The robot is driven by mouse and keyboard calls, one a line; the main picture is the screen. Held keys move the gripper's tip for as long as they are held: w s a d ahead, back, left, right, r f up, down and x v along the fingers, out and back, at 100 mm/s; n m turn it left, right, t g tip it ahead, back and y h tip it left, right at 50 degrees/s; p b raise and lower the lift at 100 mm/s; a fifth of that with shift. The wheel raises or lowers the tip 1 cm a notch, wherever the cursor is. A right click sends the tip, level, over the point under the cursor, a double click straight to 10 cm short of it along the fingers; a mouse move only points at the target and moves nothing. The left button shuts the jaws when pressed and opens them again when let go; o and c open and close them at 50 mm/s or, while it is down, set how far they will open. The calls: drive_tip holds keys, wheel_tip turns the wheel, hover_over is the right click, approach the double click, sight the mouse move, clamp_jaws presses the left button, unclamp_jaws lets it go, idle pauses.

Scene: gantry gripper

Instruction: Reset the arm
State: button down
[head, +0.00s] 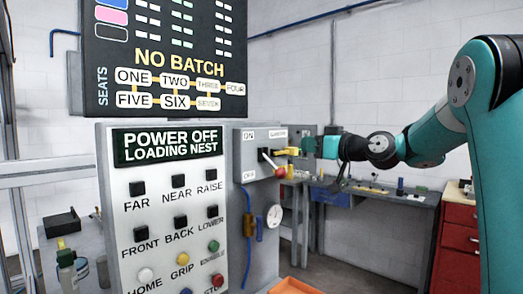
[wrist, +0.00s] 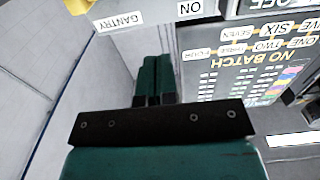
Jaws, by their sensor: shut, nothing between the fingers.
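My arm (head: 430,135) reaches in from the right at the height of the switch box. My gripper (head: 307,146) is beside the switch box's right side, near the lever. In the wrist view my gripper (wrist: 153,62) has its two green fingers together with nothing between them. The lever (head: 264,160) slants down to the right and ends in a red knob (head: 281,172). A yellow piece (head: 289,151) shows between the box and my gripper. I cannot tell whether the fingers touch the box or lever.
The control panel (head: 120,235) reads POWER OFF, LOADING NEST. The board (head: 165,40) above reads NO BATCH. The switch box (head: 242,135) has ON and OFF labels. A workbench (head: 400,198) and a red drawer cabinet (head: 459,238) stand behind. An orange tray (head: 294,286) is at the bottom.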

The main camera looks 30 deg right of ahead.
drive_tip(key=shift+a, duration=0.1)
drive_tip(key=s+a+f+n+g+y, duration=0.1)
drive_tip(key=s+a+f+g, duration=0.15)
drive_tip(key=a, duration=0.45)
drive_tip(key=s+a+f+g, duration=0.2)
drive_tip(key=a+f+g, duration=0.15)
drive_tip(key=a, duration=0.35)
drive_tip(key=s+a+f+n+g+y, duration=0.1)
drive_tip(key=s+a+f+g, duration=0.15)
drive_tip(key=a, duration=0.35)
drive_tip(key=s+a+f+g+h, duration=0.1)
drive_tip(key=s+a+f+g, duration=0.1)
drive_tip(key=s, duration=0.6)
drive_tip(key=s+a+f+g+h, duration=0.1)
drive_tip(key=s+a+f+g, duration=0.2)
drive_tip(key=s+f, duration=0.3)
drive_tip(key=s+a+f+n+g+h, duration=0.1)
drive_tip(key=s+a+f+g+h, duration=0.1)
drive_tip(key=s, duration=0.8)
wheel_tip(320, 180, down, 3)
drive_tip(key=shift+s+a+r+g, duration=0.15)
drive_tip(key=shift+s+a+g, duration=0.3)
drive_tip(key=shift+g, duration=0.4)
